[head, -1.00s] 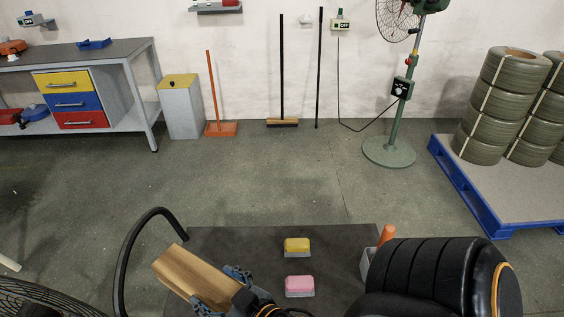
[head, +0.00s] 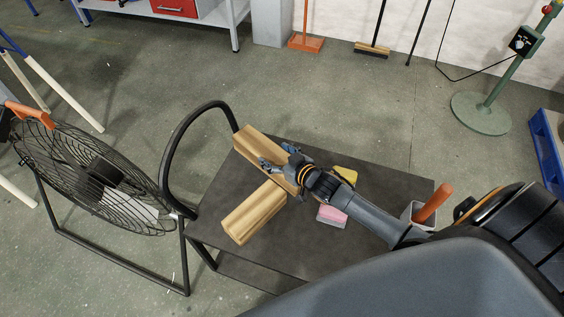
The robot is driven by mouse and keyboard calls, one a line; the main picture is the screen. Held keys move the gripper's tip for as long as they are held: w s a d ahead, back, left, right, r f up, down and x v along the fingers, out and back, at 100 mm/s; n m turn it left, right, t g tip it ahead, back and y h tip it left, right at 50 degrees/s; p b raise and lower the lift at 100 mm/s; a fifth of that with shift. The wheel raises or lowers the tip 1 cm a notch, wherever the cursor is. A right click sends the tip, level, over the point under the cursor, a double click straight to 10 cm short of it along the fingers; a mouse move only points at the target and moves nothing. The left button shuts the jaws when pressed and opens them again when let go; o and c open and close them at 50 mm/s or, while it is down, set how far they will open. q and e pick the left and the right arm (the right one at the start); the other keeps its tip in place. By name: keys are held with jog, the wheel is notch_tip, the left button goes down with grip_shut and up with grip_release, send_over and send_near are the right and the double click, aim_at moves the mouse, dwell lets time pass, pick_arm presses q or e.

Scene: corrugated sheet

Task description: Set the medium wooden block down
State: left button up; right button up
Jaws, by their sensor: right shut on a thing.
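The wooden block (head: 252,146) in my right gripper (head: 277,158) lies over the far left part of the dark cart top (head: 300,248). I take it to be the medium block. My right gripper is shut across it, one finger on each side. I cannot tell whether its underside touches the cart. A second wooden block (head: 252,213) lies on the cart's near left part, its upper end close to or under the held block. My left gripper is not in view.
A yellow-topped block (head: 345,175) and a pink block (head: 331,215) sit by my right arm, partly hidden. A grey holder with an orange handle (head: 432,202) stands at the cart's right. The black cart handle (head: 178,150) rises at the left, near a wire fan (head: 95,175).

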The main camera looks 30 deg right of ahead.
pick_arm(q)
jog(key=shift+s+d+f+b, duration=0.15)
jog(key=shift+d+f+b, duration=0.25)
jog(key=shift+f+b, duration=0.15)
pick_arm(e)
jog(key=shift+w+f, duration=0.15)
jog(key=shift+f, duration=2.45)
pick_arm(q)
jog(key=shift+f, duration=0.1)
pick_arm(e)
jog(key=o, duration=1.4)
jog(key=shift+f, duration=0.3)
jog(key=o, duration=0.4)
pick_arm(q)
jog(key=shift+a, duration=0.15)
pick_arm(e)
jog(key=shift+r, duration=0.15)
jog(key=shift+s+r, duration=0.1)
jog(key=shift+s, duration=0.3)
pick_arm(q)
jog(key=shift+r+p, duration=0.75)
pick_arm(e)
jog(key=v, duration=1.1)
jog(key=shift+s+r, duration=0.15)
jog(key=shift+s, duration=0.05)
